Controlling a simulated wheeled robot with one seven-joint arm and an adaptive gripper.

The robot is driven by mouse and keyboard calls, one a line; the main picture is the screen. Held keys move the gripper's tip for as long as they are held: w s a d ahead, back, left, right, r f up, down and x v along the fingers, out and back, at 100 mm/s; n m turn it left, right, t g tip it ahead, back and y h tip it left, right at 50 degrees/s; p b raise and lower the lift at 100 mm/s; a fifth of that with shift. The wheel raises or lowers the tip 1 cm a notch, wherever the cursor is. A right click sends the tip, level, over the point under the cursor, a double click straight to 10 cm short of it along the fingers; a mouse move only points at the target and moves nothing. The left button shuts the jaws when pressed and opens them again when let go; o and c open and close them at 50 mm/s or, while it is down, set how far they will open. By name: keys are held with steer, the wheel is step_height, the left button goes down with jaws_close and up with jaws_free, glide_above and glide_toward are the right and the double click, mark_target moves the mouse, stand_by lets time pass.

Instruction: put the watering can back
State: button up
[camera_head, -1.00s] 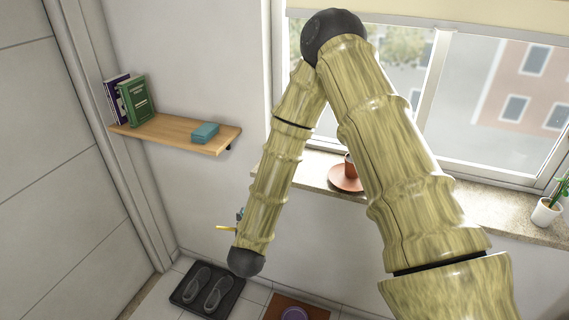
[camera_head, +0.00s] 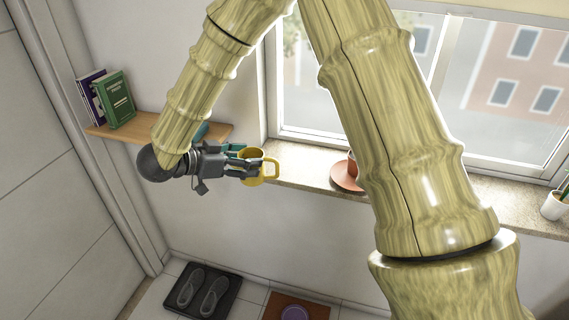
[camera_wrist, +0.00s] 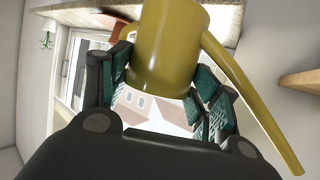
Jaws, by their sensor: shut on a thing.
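The yellow watering can (camera_head: 251,164) is held in my gripper (camera_head: 243,163) in the head view, in front of the left end of the windowsill (camera_head: 308,170). Its ring-like handle shows on the right. In the wrist view the can's body (camera_wrist: 168,50) sits between the teal-padded fingers (camera_wrist: 165,85), and its long spout (camera_wrist: 250,95) slants down to the right. My gripper is shut on the can's body. The can is in the air; its underside is hidden in the head view.
A wooden shelf (camera_head: 130,131) with a green book (camera_head: 115,99) and a purple book is at left, partly behind my arm. A terracotta saucer (camera_head: 346,178) with a pot stands on the sill. A potted plant (camera_head: 554,205) is at far right. Shoes (camera_head: 203,290) lie on a floor mat.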

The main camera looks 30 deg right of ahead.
steer(key=shift+r, duration=0.25)
steer(key=shift+w+d, duration=0.1)
steer(key=shift+d, duration=0.25)
steer(key=shift+w+r+p+x, duration=0.15)
steer(key=shift+w+p+x, duration=0.45)
steer(key=shift+p+x, duration=1.35)
steer(key=shift+w+r+p+x, duration=0.15)
steer(key=shift+w+p+x, duration=0.4)
steer(key=shift+x, duration=2.65)
steer(key=shift+w+r+p+x, duration=0.15)
steer(key=shift+w+p+x, duration=0.8)
steer(key=shift+x, duration=1.65)
steer(key=shift+s+f, duration=0.1)
steer(key=shift+s, duration=0.3)
steer(key=o, duration=1.2)
steer(key=shift+o, duration=0.2)
